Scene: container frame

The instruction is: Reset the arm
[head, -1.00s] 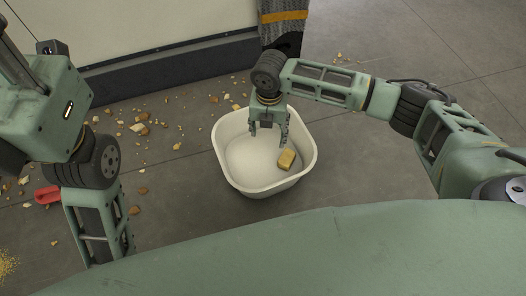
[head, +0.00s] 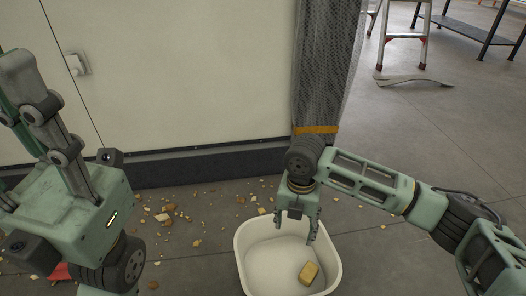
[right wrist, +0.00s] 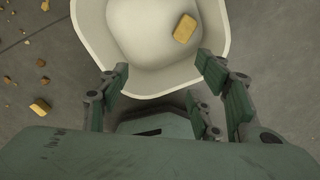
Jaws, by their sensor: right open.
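My right gripper (head: 297,226) is open and empty above the white tub in the head view. Its spread fingers (right wrist: 165,90) also show in the right wrist view over the tub's near rim. My left arm stands at the left of the head view, with its gripper out of the picture.
The white tub (head: 241,262) stands on the grey floor with a yellow-brown block (head: 308,273) inside; the block also shows in the right wrist view (right wrist: 185,28). Crumb-like pieces (head: 163,216) litter the floor left of it. A pale wall (head: 200,80), wrapped column (head: 325,70) and stepladder (head: 404,36) stand behind.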

